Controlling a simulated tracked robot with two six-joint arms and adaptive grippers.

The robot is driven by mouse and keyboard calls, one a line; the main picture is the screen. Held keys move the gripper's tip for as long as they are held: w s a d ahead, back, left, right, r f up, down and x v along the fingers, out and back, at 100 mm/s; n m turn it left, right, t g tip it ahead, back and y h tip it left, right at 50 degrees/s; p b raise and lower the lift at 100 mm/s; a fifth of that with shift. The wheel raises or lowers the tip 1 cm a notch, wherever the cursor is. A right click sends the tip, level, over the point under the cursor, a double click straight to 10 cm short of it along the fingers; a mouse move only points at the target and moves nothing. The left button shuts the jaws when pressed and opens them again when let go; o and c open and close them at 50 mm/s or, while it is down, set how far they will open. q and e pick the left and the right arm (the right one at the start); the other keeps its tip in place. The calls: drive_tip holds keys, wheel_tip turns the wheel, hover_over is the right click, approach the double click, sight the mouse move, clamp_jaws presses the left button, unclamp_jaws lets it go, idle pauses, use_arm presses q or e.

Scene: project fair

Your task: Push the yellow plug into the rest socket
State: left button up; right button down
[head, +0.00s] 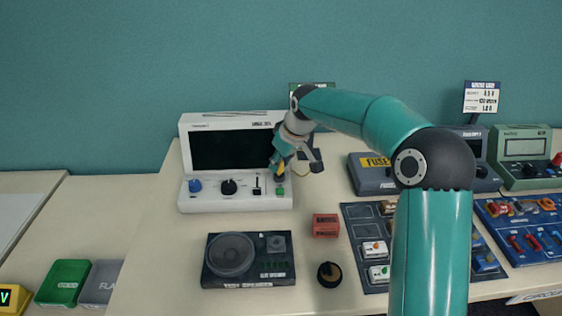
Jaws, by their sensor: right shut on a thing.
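My right gripper (281,163) is at the right front of a white console (235,204) with a dark screen. It is shut on the yellow plug (280,172), which shows only as a small yellow patch at the fingertips, just above a green part on the console's front panel. A thin yellow cord (303,174) shows to the right of the gripper. The gripper and plug cover part of the panel. I cannot make out the rest socket, or whether the plug touches a socket. My left gripper is not in view.
A blue knob (195,186) and a black knob (229,187) sit on the console. In front are a dark speaker unit (250,281), a red block (325,226) and a round black piece (330,274). A grey fuse box (368,182) and component trays stand right.

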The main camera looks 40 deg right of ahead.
drive_tip(key=shift+f+b, duration=0.55)
drive_tip(key=shift+f, duration=0.2)
idle(0.4)
drive_tip(key=c, duration=0.8)
unclamp_jaws()
drive_tip(key=shift+c, duration=0.2)
drive_tip(key=o, duration=0.5)
drive_tip(key=shift+r+p, duration=3.4)
drive_tip(key=shift+r, duration=0.65)
